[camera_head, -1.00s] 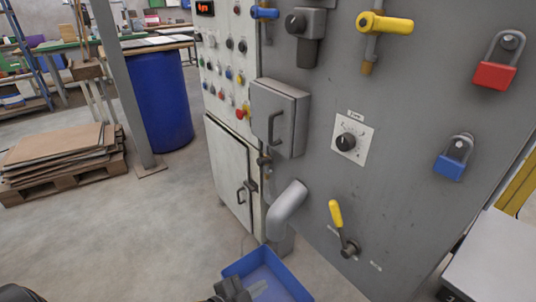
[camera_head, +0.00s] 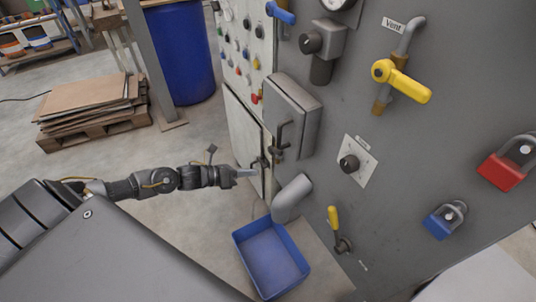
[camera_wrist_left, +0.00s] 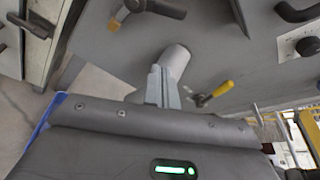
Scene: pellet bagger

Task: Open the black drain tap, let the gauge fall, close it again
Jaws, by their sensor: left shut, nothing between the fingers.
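A small black-handled tap with a brass-coloured end, which looks like the drain tap (camera_wrist_left: 150,8), shows at the top of the left wrist view. In the head view it seems to be the small dark fitting (camera_head: 276,152) below the grey box; its open or closed position is unclear. A round gauge (camera_head: 340,3) is cut off by the top edge, so its reading is hidden. My left gripper (camera_head: 245,173) is shut and empty, left of and below the tap and apart from it. Its fingers (camera_wrist_left: 163,87) point toward the grey pipe in the left wrist view. My right gripper is out of view.
A grey bent pipe (camera_head: 292,198) juts out over a blue tray (camera_head: 270,262) on the floor. The grey box (camera_head: 292,115) with a handle projects above. A yellow lever (camera_head: 333,217) and a yellow vent valve (camera_head: 402,80) are on the panel.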

